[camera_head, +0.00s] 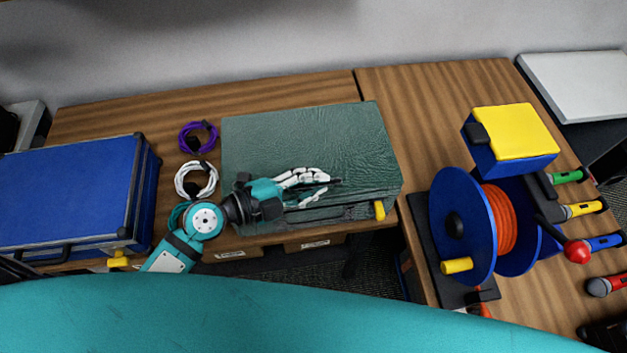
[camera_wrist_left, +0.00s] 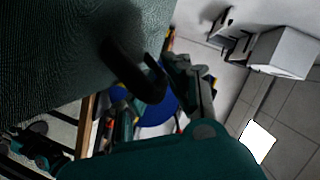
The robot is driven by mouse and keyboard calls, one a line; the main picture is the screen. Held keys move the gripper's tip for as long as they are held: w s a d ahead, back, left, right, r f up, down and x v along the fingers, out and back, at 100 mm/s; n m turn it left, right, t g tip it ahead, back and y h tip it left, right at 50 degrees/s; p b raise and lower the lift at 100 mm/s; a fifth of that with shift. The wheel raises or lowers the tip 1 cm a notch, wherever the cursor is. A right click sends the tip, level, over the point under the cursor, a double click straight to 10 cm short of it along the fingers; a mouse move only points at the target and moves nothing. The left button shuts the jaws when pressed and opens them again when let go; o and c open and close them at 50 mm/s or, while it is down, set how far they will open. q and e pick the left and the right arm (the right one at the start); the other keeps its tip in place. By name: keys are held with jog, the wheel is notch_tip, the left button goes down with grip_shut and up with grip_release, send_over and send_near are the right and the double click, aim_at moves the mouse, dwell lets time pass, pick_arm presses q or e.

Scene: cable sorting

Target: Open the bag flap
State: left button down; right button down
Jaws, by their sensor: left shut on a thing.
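The dark green bag (camera_head: 300,130) lies on the wooden table in the middle of the head view, with its flap (camera_head: 350,165) lying over the top, closed. A yellow tab (camera_head: 379,210) is at its front right corner. My left gripper (camera_head: 328,183) reaches over the bag's front part from the left and is shut on the flap near a dark strap-like piece. Its fingers cover the exact grip. In the left wrist view the green fabric (camera_wrist_left: 60,45) fills the upper left, with a dark curved piece (camera_wrist_left: 135,70) against it. My right gripper is not in view.
A blue case (camera_head: 65,185) stands left of the bag. Purple (camera_head: 198,137) and white (camera_head: 196,180) cable coils lie between them. A blue reel with orange cable (camera_head: 500,220) and a yellow-topped blue box (camera_head: 515,130) stand on the right. Several coloured handles lie at the far right.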

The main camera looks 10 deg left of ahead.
pick_arm(q)
jog(key=shift+w+r, duration=0.1)
jog(key=shift+r, duration=0.4)
jog(key=r, duration=0.1)
jog(key=w+r, duration=0.1)
jog(key=r, duration=0.1)
jog(key=r+p, duration=0.1)
jog(key=r, duration=0.1)
jog(key=shift+w+a, duration=0.35)
jog(key=w+a+r+n+g+p, duration=0.1)
jog(key=w+r+n, duration=0.1)
jog(key=w+r, duration=0.3)
jog(key=shift+a+r, duration=0.35)
jog(key=shift+r, duration=0.4)
